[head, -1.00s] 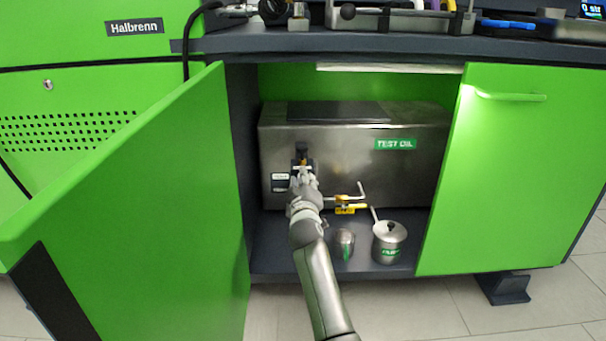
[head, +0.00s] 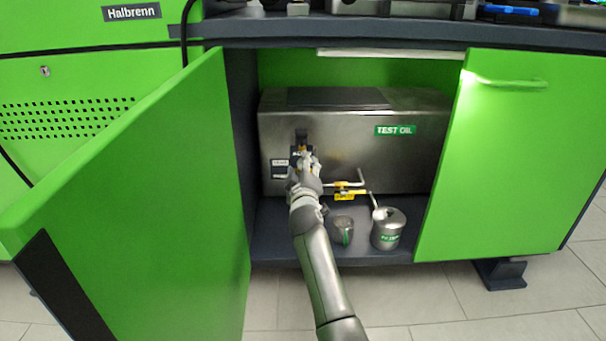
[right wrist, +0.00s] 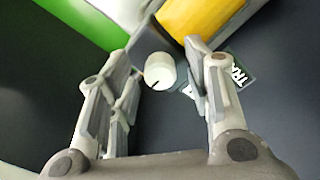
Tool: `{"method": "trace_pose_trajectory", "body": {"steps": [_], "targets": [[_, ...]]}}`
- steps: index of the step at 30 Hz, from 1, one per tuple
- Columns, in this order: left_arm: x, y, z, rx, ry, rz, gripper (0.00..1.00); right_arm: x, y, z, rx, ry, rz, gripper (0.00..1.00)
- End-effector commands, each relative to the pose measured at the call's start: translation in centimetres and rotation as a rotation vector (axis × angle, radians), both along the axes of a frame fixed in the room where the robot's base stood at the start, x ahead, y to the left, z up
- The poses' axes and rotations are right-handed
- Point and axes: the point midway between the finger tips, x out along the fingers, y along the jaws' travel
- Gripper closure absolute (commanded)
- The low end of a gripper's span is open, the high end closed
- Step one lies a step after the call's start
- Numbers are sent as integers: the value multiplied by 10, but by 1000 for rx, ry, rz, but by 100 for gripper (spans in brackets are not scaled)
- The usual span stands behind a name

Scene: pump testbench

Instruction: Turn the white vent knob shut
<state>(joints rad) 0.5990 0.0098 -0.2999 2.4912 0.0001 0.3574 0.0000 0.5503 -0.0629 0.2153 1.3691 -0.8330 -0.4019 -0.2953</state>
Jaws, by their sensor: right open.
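The white vent knob (right wrist: 160,70) shows in the right wrist view as a short white cylinder with a dark mark on its face. It lies between the fingers of my right gripper (right wrist: 157,62), which are apart, with gaps visible beside the knob. In the head view my right gripper (head: 305,163) is at the left part of the front of the steel TEST OIL tank (head: 350,155). Its arm hides part of the tank, and the knob cannot be made out there. My left gripper is not in view.
A yellow cylindrical part (right wrist: 200,18) is close beyond the right finger. A yellow-handled valve (head: 345,194), a metal cup (head: 342,228) and a metal pot (head: 388,232) are right of my arm. The open green door (head: 150,200) bounds the left side.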

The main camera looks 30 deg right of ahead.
Motion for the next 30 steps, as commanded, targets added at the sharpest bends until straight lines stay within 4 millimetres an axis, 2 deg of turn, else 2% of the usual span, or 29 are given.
{"method": "trace_pose_trajectory", "body": {"steps": [8, 21, 30], "targets": [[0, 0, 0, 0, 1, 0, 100, -23, 12, -1, 0, 1, 1, 54], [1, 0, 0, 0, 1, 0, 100, -85, 42, -2, 1, 2, 2, 54], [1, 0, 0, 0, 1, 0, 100, -106, 52, -1, 0, 2, 0, 54]]}}
